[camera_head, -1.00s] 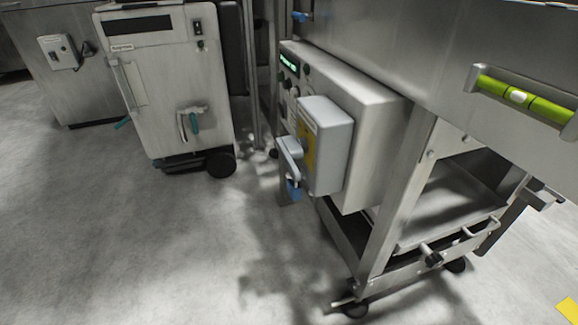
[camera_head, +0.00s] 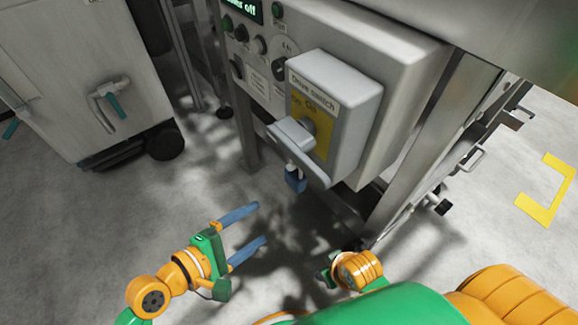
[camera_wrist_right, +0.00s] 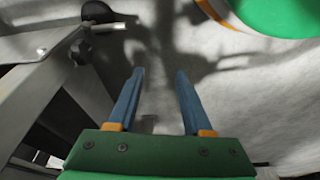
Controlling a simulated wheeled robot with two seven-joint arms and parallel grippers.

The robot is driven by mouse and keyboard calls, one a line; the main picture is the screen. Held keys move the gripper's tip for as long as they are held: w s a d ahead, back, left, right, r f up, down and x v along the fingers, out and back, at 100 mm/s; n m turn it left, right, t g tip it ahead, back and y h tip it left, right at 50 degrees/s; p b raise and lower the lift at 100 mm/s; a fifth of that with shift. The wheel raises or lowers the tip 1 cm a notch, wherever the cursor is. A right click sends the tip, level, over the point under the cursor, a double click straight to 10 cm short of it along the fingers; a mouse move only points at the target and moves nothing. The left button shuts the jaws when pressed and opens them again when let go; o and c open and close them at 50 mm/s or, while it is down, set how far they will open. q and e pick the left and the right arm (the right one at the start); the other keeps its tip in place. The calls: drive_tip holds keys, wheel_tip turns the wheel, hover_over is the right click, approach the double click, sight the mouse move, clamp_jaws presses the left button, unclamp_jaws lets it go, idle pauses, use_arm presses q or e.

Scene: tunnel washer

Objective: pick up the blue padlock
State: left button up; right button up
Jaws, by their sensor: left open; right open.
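The blue padlock (camera_head: 295,180) hangs at the lower end of the grey handle (camera_head: 300,146) of the drive switch box (camera_head: 338,100), in the head view. My left gripper (camera_head: 252,227) is open and empty, below and to the left of the padlock and apart from it. My right gripper is partly hidden behind its own wrist (camera_head: 357,271) in the head view. In the right wrist view my right gripper (camera_wrist_right: 158,75) is open, with only floor between its blue fingers. The padlock does not show in the right wrist view.
The switch box sits on a steel control panel (camera_head: 262,60) with knobs. A steel frame leg (camera_head: 410,165) stands right of it. A grey cabinet (camera_head: 80,70) on wheels stands at the left. The floor (camera_head: 160,215) between is clear. A yellow floor marking (camera_head: 548,200) lies at the right.

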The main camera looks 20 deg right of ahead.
sight(291, 179)
use_arm(q)
wheel_tip(291, 179, up, 9)
drive_tip(key=d+n+h, duration=0.2)
drive_tip(key=n+h, duration=0.2)
drive_tip(key=n, duration=0.6)
drive_tip(key=shift+g+h, duration=0.3)
drive_tip(key=x, duration=0.4)
drive_tip(key=r+x, duration=0.1)
drive_tip(key=x, duration=0.1)
drive_tip(key=shift+w+d, duration=0.15)
drive_tip(key=shift+d, duration=0.2)
drive_tip(key=shift+w+d, duration=0.1)
drive_tip(key=shift+d, duration=0.25)
clamp_jaws()
use_arm(e)
drive_tip(key=shift+w+a+r, duration=0.15)
drive_tip(key=shift+w+r, duration=0.1)
drive_tip(key=shift+r, duration=0.2)
use_arm(q)
drive_tip(key=shift+r, duration=0.1)
use_arm(e)
drive_tip(key=shift+f, duration=0.1)
